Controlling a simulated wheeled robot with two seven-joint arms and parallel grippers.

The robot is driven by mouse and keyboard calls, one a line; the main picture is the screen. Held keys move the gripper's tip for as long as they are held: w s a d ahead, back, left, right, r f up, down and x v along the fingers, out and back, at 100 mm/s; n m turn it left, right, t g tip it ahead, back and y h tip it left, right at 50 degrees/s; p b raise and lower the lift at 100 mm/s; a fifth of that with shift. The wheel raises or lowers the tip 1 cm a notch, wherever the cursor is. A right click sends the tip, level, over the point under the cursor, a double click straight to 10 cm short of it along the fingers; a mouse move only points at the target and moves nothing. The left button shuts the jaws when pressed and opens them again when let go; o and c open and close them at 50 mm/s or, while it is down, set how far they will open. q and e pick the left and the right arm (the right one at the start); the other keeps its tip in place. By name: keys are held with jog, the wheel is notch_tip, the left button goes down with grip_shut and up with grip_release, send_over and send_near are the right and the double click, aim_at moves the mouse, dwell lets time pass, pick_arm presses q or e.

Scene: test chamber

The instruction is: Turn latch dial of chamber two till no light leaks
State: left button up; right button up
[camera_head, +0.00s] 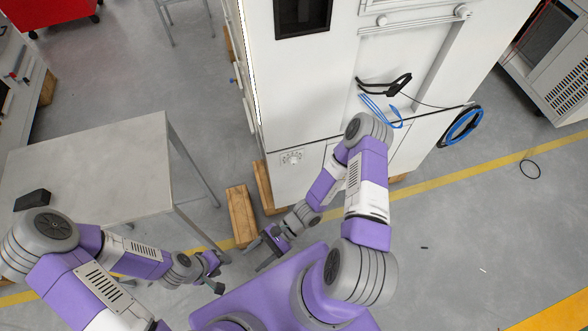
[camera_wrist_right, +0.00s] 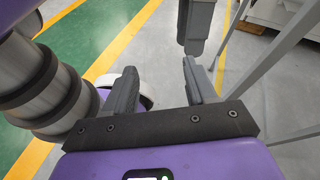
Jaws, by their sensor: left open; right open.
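The white chamber (camera_head: 310,90) stands at the top centre of the head view. A thin bright line (camera_head: 245,60) runs down the chamber's left edge. My right gripper (camera_head: 256,254) is open and empty, below and left of the dial and apart from it. In the right wrist view its fingers (camera_wrist_right: 158,70) are spread over the floor. My left gripper (camera_head: 218,274) is open and empty near the table, farther from the dial.
A grey table (camera_head: 90,165) stands at the left with a black object (camera_head: 33,199) on it. Wooden blocks (camera_head: 241,214) lie by the chamber's base.

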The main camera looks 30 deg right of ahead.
aim_at(294, 164)
jog(key=w+d+f+m+t+h+b, duration=0.1)
jog(key=w+d+m+t, duration=0.3)
jog(key=w+m+t, duration=0.35)
jog(key=w+d+f+m+t+h+b, duration=0.1)
jog(key=w+d+m+t, duration=0.2)
jog(key=w+m+t, duration=0.4)
jog(key=w+d+f+m+t+h+b, duration=0.1)
jog(key=d+f+m+t+h, duration=0.15)
jog(key=d+h, duration=0.3)
jog(key=w+d+f+m+t+h, duration=0.1)
jog(key=w+d+f+m+h, duration=0.1)
jog(key=d+m+h, duration=0.4)
jog(key=w+d+f+m+t+h+b, duration=0.1)
jog(key=d+f+h, duration=0.1)
jog(key=d+h, duration=0.45)
jog(key=shift+m+y, duration=0.3)
jog(key=shift+y, duration=0.5)
jog(key=x, duration=0.3)
jog(key=d+b+x, duration=0.1)
jog(key=x, duration=0.3)
jog(key=shift+w+d+f+b, duration=0.1)
jog(key=shift+d+f+b, duration=0.05)
jog(key=shift+d+b, duration=0.15)
jog(key=shift+c, duration=0.3)
